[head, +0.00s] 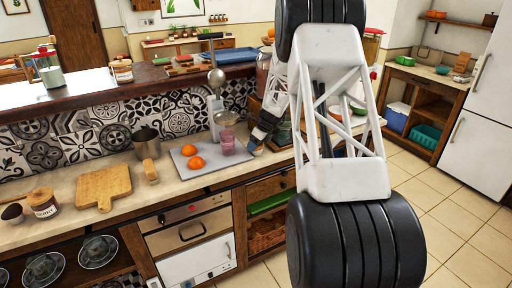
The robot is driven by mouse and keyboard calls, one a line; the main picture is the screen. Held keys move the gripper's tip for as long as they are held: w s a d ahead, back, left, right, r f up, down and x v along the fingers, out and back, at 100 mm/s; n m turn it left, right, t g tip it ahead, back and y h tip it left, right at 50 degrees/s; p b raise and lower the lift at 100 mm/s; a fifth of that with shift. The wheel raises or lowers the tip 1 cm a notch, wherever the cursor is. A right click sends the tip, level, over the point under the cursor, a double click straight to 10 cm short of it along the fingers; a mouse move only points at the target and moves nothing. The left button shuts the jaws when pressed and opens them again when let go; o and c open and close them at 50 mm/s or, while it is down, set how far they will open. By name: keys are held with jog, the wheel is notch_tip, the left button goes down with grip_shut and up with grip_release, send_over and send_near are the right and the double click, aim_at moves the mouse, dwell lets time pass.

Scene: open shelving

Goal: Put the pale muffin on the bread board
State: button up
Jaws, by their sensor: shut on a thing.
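The bread board (104,187), a wooden board with a handle, lies on the counter at the left, with its top bare. My gripper (257,144) is over the counter, just right of the grey tray, well to the right of the board. It points down and is shut on a small pale tan thing (256,148) at its tips, which looks like the pale muffin. The fingers and most of this thing are too small and hidden to see clearly. My white arm hides the counter's right part.
The grey tray (187,168) holds two orange fruits (196,163) and stands near a pinkish glass (227,145). A metal pot (147,143) and a tan block-like thing (150,171) stand between tray and board.

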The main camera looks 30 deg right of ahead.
jog(key=shift+r, duration=0.1)
jog(key=shift+r, duration=0.8)
notch_tip(320, 180, up, 2)
jog(key=s+a, duration=0.2)
jog(key=s, duration=0.5)
jog(key=s+a+r, duration=0.1)
jog(key=s+a, duration=0.2)
jog(key=s, duration=0.5)
jog(key=shift+a, duration=0.25)
jog(key=shift+r, duration=0.1)
jog(key=shift+w+a, duration=0.1)
